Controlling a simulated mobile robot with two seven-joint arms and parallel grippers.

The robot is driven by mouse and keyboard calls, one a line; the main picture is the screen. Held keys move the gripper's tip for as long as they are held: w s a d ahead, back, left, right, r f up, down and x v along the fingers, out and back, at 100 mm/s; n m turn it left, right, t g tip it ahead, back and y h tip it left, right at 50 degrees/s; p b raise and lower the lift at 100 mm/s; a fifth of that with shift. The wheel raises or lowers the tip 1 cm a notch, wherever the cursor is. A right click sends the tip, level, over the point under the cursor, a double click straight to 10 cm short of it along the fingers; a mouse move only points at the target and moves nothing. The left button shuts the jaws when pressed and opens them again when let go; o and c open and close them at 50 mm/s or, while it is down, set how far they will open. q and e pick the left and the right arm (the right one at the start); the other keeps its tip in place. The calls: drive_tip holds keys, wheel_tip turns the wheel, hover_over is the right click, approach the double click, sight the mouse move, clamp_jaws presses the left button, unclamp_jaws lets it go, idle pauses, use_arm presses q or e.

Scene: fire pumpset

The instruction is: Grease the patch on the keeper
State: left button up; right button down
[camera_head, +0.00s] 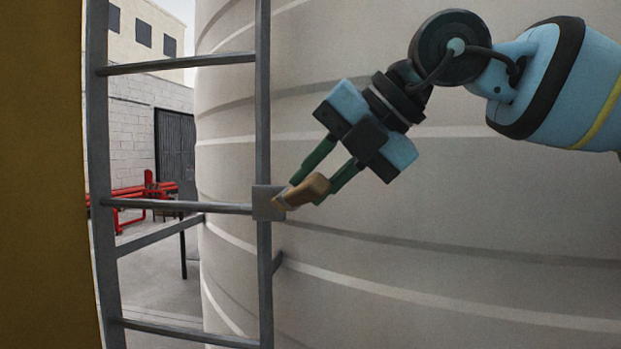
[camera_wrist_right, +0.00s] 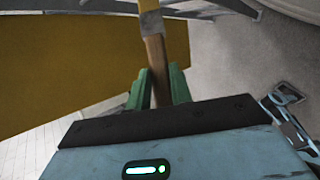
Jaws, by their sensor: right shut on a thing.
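The keeper (camera_head: 268,203) looks like a small grey block on the right rail of the ladder, level with a rung. I cannot make out the patch on it. My right gripper (camera_head: 318,180) is shut on a brown brush-like tool (camera_head: 308,190), whose tip reaches the keeper's right edge in the head view. I cannot tell whether they touch. In the right wrist view, the tool's wooden handle (camera_wrist_right: 158,70) stands between the green fingers (camera_wrist_right: 158,88), with a grey band and a yellow end beyond. My left gripper is not in view.
The grey ladder (camera_head: 98,150) stands in front of a large pale ribbed tank (camera_head: 450,240). A dark yellow surface (camera_head: 40,180) fills the left edge. Red pipes (camera_head: 148,190) and a block building lie behind the ladder.

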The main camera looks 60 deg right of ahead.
drive_tip(key=shift+w, duration=0.1)
drive_tip(key=shift+w+a+b, duration=0.1)
drive_tip(key=shift+w+a, duration=0.15)
drive_tip(key=shift+w, duration=0.35)
drive_tip(key=shift+w+a+b, duration=0.15)
drive_tip(key=shift+w+a, duration=0.05)
drive_tip(key=shift+w, duration=0.45)
drive_tip(key=shift+w+a+b, duration=0.1)
drive_tip(key=shift+w+a, duration=0.15)
drive_tip(key=shift+w, duration=0.35)
drive_tip(key=shift+s+a+b, duration=0.25)
drive_tip(key=shift+s+a, duration=0.15)
drive_tip(key=shift+a, duration=0.5)
drive_tip(key=shift+s+a+b, duration=0.3)
drive_tip(key=shift+s+a, duration=0.05)
drive_tip(key=shift+a, duration=0.6)
drive_tip(key=shift+s+a+b, duration=0.25)
drive_tip(key=shift+s+a, duration=0.15)
drive_tip(key=shift+a, duration=0.5)
drive_tip(key=a, duration=0.1)
drive_tip(key=s+a+b, duration=0.1)
drive_tip(key=shift+s+a, duration=0.1)
drive_tip(key=shift+a, duration=0.3)
